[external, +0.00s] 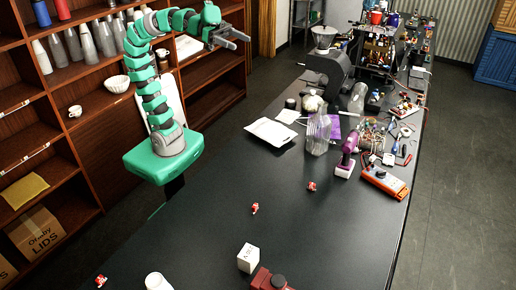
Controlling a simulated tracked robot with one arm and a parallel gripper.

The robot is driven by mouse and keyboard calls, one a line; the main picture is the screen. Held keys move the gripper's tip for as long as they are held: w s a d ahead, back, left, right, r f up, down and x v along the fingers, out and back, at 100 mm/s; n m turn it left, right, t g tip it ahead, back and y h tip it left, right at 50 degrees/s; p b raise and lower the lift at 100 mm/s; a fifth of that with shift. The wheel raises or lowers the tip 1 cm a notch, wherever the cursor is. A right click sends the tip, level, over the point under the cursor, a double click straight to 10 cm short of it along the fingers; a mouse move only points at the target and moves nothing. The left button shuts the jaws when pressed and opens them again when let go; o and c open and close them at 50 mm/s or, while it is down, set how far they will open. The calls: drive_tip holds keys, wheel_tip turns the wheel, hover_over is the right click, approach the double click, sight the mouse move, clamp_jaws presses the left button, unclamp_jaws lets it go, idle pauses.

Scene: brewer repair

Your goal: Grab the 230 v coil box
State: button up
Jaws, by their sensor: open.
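A small white box (248,258) with dark print stands on the black table near its front. It is the only small printed box I make out on the table. Its print is too small to read, so I cannot confirm that it is the 230 V coil box. My gripper (236,39) is open and empty. It is raised high above the floor beside the shelves, at the far left of the table and well away from the box.
A red device (272,281) and a white cylinder (158,282) stand near the white box. Small red-and-white pieces (255,208) lie scattered. A purple tool (348,155), an orange meter (384,182) and clutter fill the far right. The table's middle is mostly clear.

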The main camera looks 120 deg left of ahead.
drive_tip(key=shift+w, duration=0.1)
drive_tip(key=w+d+f+m+g+h+b, duration=0.2)
drive_tip(key=w+d+f+m+g, duration=0.15)
drive_tip(key=w+f, duration=0.6)
drive_tip(key=m+g+h+b, duration=0.5)
drive_tip(key=m+g+h, duration=0.65)
drive_tip(key=m, duration=0.25)
approach(244, 266)
drive_tip(key=shift+s+d+f, duration=0.35)
drive_tip(key=shift+d+f, duration=0.1)
drive_tip(key=shift+w+r+x, duration=0.1)
drive_tip(key=shift+w+x, duration=0.05)
drive_tip(key=shift+x, duration=0.75)
drive_tip(key=shift+w+r+x, duration=0.1)
drive_tip(key=shift+w+x, duration=0.05)
drive_tip(key=shift+x, duration=0.75)
drive_tip(key=shift+w+r+x, duration=0.1)
drive_tip(key=shift+x, duration=0.8)
drive_tip(key=shift+d, duration=0.1)
drive_tip(key=c, duration=1.2)
